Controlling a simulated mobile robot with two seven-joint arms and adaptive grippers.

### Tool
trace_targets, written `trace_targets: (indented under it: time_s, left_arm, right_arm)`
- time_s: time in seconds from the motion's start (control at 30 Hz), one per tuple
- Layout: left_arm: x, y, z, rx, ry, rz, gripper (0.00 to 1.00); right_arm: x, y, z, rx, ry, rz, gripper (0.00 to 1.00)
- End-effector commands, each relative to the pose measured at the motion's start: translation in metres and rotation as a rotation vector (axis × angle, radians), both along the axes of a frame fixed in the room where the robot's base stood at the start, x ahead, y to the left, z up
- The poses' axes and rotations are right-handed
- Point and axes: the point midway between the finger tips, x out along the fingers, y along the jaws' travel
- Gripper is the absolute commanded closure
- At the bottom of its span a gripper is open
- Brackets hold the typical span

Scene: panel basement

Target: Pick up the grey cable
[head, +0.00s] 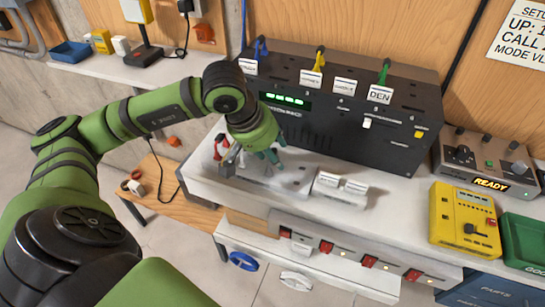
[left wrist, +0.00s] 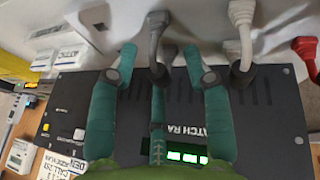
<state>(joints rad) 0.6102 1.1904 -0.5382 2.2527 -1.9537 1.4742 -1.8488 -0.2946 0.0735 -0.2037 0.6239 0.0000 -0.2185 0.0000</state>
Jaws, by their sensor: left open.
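The grey cable (left wrist: 156,35) shows in the left wrist view as a grey plug end with a dark tip, between the teal fingers of my left gripper (left wrist: 160,58). The fingers are spread apart, and I cannot tell whether any touches the cable. A white cable (left wrist: 241,35) is just right of the fingers, and a red cable (left wrist: 306,47) is farther right. In the head view my left gripper (head: 266,157) is low over the white bench, in front of the black panel box. There it mostly hides the grey cable. My right gripper is not in view.
The black panel box (head: 345,125) stands close behind my left gripper. A white label block (head: 340,188) sits to its right on the bench. A yellow device (head: 464,218), a grey READY box (head: 488,160) and a green tray (head: 525,240) are farther right.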

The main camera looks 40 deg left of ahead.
Motion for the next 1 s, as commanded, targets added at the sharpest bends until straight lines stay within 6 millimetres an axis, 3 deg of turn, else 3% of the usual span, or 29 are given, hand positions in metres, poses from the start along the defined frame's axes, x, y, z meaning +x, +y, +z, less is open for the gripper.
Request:
trace_targets:
  time_s: [0.07, 0.1, 0.2, 0.67, 1.0]
  left_arm:
    - [0.000, 0.000, 0.000, 0.000, 0.000, 0.000, 0.51]
    - [0.000, 0.000, 0.000, 0.000, 0.000, 0.000, 0.59]
    - [0.000, 0.000, 0.000, -0.001, 0.001, 0.001, 0.99]
    - [0.000, 0.000, 0.002, 0.000, 0.001, 0.001, 1.00]
    - [0.001, 0.000, 0.038, -0.002, -0.006, 0.000, 1.00]
  right_arm:
    - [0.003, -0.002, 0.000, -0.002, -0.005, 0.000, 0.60]
    - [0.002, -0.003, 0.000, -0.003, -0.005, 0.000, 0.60]
    - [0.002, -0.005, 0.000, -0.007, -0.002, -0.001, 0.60]
    - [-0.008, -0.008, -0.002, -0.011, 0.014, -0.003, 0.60]
    - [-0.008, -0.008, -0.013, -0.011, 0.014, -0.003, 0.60]
